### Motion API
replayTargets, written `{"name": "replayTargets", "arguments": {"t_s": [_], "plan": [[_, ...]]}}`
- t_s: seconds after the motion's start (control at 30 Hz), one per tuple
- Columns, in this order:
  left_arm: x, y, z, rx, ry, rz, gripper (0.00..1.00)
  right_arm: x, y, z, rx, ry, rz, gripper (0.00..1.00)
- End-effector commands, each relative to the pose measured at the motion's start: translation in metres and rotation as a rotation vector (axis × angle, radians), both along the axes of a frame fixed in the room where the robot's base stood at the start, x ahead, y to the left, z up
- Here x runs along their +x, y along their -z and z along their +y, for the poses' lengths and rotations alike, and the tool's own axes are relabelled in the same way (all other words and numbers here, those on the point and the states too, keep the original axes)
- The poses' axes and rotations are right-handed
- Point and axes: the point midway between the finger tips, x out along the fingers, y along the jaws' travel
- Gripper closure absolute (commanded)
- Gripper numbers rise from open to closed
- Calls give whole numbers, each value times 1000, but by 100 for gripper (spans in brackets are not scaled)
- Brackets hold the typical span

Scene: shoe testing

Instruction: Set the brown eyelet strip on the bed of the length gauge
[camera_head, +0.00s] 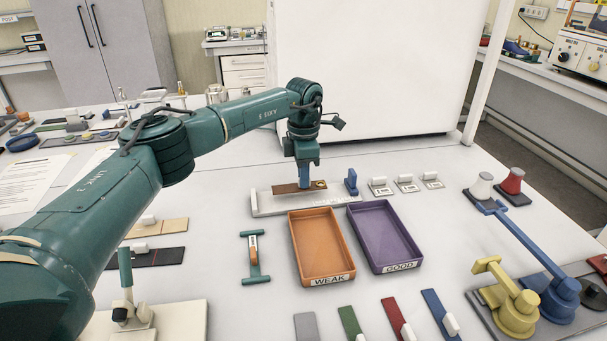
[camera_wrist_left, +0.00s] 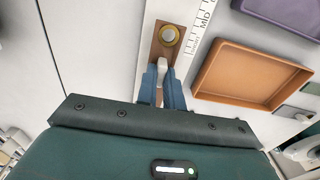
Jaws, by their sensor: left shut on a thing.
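The brown eyelet strip (camera_head: 287,188) has a round brass eyelet near one end and lies along the white bed of the length gauge (camera_head: 268,208). In the left wrist view the strip (camera_wrist_left: 158,51) is over the gauge bed beside its printed scale (camera_wrist_left: 197,36). My left gripper (camera_head: 307,183) points down over the gauge, and in the left wrist view its blue fingers (camera_wrist_left: 162,82) are shut on the strip's pale grip tab (camera_wrist_left: 162,66). I cannot tell whether the strip touches the bed. My right gripper is not in view.
An orange tray (camera_head: 294,252) marked WEAK and a purple tray (camera_head: 355,230) marked GOOD stand in front of the gauge. A blue upright piece (camera_head: 351,182) is at the gauge's right end. A teal handled tool (camera_head: 255,258) lies left of the trays.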

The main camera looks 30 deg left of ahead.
Motion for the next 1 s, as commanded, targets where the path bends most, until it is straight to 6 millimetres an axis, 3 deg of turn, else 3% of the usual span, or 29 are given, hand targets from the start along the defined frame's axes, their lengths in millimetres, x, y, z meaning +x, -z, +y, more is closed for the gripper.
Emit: {"name": "replayTargets", "arguments": {"t_s": [1.0], "plan": [[0,10,0,0,0,0,100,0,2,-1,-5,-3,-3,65]]}}
